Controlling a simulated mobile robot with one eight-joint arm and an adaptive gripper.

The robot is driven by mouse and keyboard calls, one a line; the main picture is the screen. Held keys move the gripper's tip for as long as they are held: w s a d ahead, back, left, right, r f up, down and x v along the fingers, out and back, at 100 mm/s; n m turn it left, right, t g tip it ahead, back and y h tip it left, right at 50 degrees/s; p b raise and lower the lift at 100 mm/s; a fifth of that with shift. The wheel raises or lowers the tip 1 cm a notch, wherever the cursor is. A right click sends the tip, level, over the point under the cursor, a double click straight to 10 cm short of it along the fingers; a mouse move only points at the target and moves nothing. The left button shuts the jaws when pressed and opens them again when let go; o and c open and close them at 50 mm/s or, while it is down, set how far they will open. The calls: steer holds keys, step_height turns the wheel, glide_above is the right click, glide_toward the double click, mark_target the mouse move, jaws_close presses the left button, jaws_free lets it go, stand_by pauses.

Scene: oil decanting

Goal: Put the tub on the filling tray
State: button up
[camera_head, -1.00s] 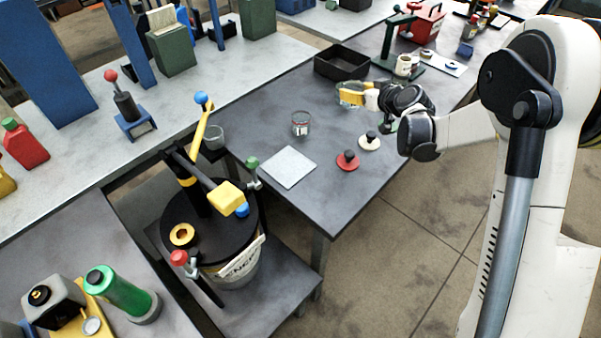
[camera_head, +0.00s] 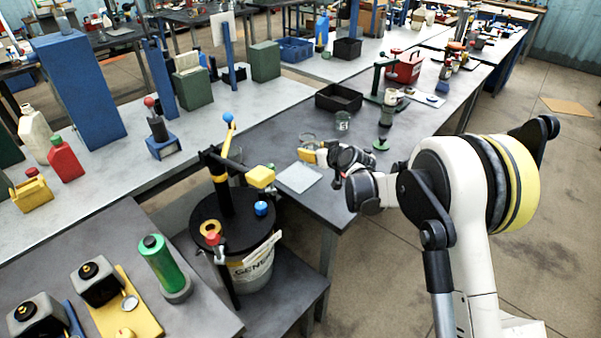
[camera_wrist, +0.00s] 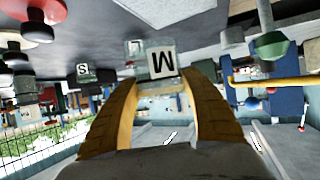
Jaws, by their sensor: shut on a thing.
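My gripper (camera_head: 306,153) has yellow fingers and reaches left over the dark workbench, just beyond a pale flat square plate (camera_head: 298,178). This plate may be the filling tray; no label shows on it. In the wrist view my fingers close around a small clear tub (camera_wrist: 160,63) with a black letter on a white label, seemingly M. In the head view a clear tub rim (camera_head: 307,136) shows at my fingertips. I cannot tell whether the tub touches the bench. Another clear tub (camera_head: 343,121) stands farther back. A tub marked S (camera_wrist: 83,72) shows in the wrist view.
A black open bin (camera_head: 339,98) and a green stand (camera_head: 386,75) are behind on the bench. A green knobbed piece (camera_head: 381,145) is right of my gripper.

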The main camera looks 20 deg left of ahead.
steer(key=a+f, duration=0.1)
steer(key=s+a+f, duration=0.1)
steer(key=a+b, duration=0.1)
steer(key=a, duration=0.1)
steer(key=shift+s+a+f, duration=0.1)
steer(key=shift+s+f, duration=0.05)
steer(key=shift+f, duration=0.25)
steer(key=shift+f+b, duration=0.65)
steer(key=shift+f, duration=1.2)
steer(key=shift+f, duration=0.1)
steer(key=shift+f, duration=0.15)
steer(key=o, duration=1.1)
steer(key=shift+o, duration=0.2)
